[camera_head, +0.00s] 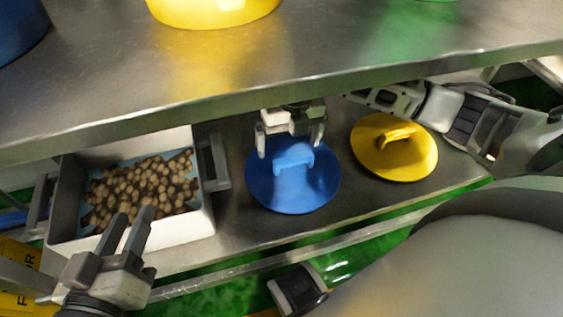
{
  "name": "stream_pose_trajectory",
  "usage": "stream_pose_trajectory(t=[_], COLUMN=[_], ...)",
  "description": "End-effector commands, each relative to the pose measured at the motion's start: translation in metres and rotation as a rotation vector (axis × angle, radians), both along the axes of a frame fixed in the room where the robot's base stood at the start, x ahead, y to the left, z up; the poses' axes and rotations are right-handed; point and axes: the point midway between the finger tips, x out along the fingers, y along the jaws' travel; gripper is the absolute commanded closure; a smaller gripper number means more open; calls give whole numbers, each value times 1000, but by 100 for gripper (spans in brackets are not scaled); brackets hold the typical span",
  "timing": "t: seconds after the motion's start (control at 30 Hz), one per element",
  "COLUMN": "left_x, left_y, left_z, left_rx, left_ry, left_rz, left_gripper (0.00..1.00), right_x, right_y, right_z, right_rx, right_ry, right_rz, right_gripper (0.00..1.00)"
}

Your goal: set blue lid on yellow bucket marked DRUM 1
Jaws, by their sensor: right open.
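The blue lid (287,191) lies flat on the lower metal shelf, with its raised handle (292,160) facing up. My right gripper (290,147) is over the lid's far part, its two fingers spread to either side of the handle. The fingers look apart from the handle, and the gripper holds nothing. A yellow bucket (210,10) stands on the upper metal table at the top edge. Only its lower part shows, and no marking can be read. My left gripper (132,215) is at the lower left, over the near side of a white bin, with its fingers apart and empty.
A yellow lid (385,160) with a handle lies right of the blue lid. The white bin (180,230) holds many brown round pieces. The upper table's edge (300,88) overhangs the lower shelf (250,225). A dark blue drum (18,25) stands at top left.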

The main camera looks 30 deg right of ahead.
Motion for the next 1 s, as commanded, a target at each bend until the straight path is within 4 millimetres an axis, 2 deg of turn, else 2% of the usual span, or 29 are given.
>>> stream_pose_trajectory(t=[0.03, 0.13, 0.37, 0.57, 0.67, 0.9, 0.93, 1.0], left_x=[0, 0, 0, 0, 4, 5, 5, 5], left_y=[-1, -2, -4, -7, -6, -6, -6, -6], left_z=[-3, -3, 1, 3, 11, 17, 16, 16], left_rx=[-6, -24, -72, -152, -151, -152, -152, -152], left_ry=[-3, -8, -17, -31, -83, -103, -103, -103], left_rz=[-2, -6, -10, -20, -18, -18, -18, -18], left_gripper=[64, 64, 64, 64, 64, 64, 64, 64], right_x=[3, 5, 5, 5, 5, 6, 5, 5], right_y=[-10, -19, -19, -20, -20, -20, -20, -20], right_z=[-3, -10, -30, -60, -72, -74, -74, -74], right_rx=[-43, -79, -78, -75, -76, -74, -74, -74], right_ry=[-6, -7, -8, -7, -6, -9, -9, -9], right_rz=[-15, -29, -29, -27, -28, -26, -26, -26], right_gripper=[0, 0, 0, 0, 0, 0, 3, 22])
